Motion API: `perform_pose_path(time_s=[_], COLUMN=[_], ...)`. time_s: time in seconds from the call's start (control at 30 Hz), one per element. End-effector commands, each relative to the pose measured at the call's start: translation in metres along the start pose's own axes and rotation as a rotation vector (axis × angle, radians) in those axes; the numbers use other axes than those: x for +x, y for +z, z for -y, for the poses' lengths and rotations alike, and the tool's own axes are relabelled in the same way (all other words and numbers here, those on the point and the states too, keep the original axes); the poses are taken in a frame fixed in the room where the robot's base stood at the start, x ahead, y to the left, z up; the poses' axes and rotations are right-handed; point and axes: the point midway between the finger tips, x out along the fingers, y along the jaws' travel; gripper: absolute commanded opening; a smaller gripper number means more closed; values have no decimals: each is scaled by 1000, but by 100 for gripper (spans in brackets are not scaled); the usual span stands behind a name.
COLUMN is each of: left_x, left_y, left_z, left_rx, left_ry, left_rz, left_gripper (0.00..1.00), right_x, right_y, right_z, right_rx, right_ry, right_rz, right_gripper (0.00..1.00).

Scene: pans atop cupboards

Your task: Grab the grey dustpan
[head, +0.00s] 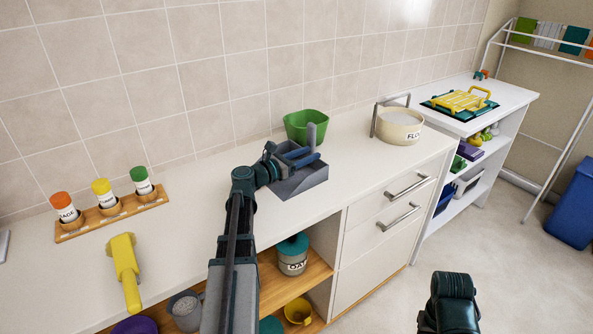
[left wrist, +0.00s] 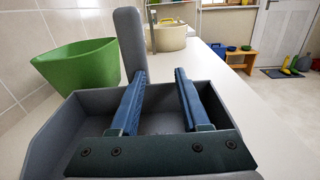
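The grey dustpan (head: 308,182) sits on the white counter, with its handle (head: 311,136) standing upright. My left gripper (head: 297,157) is over the dustpan's tray in the head view. In the left wrist view, the left gripper (left wrist: 160,74) is open, its two blue fingers apart above the dustpan's tray (left wrist: 40,142). The upright handle (left wrist: 130,42) shows beyond the left finger, which covers part of its base. The handle does not appear to be between the fingers, and whether a finger touches it I cannot tell. My right gripper is out of view.
A green bowl (head: 305,124) stands close behind the dustpan. A flour pot (head: 400,127) is farther right. A spice rack (head: 112,214) and a yellow scoop-like tool (head: 124,268) lie to the left. The counter between dustpan and flour pot is clear.

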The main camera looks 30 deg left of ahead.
Motion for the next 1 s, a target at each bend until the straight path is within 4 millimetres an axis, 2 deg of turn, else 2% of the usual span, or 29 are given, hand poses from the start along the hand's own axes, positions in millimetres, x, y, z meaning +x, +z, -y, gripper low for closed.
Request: perform_pose_path(time_s=[0.03, 0.13, 0.53, 0.67, 1.0], left_x=[0, 0, -6, -23, -87], left_y=[0, 0, 0, 0, 1], left_z=[0, 0, 0, 1, 6], left_rx=[0, 0, 0, 0, 0], left_ry=[0, 0, 1, 3, 3], left_rz=[0, 0, 0, 0, 0], left_gripper=[57, 75, 75, 75, 75], right_x=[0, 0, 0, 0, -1], right_y=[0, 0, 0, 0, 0], right_z=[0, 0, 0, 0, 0], right_rx=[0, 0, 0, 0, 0], right_ry=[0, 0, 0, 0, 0], right_rz=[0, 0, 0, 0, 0], right_gripper=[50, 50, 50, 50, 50])
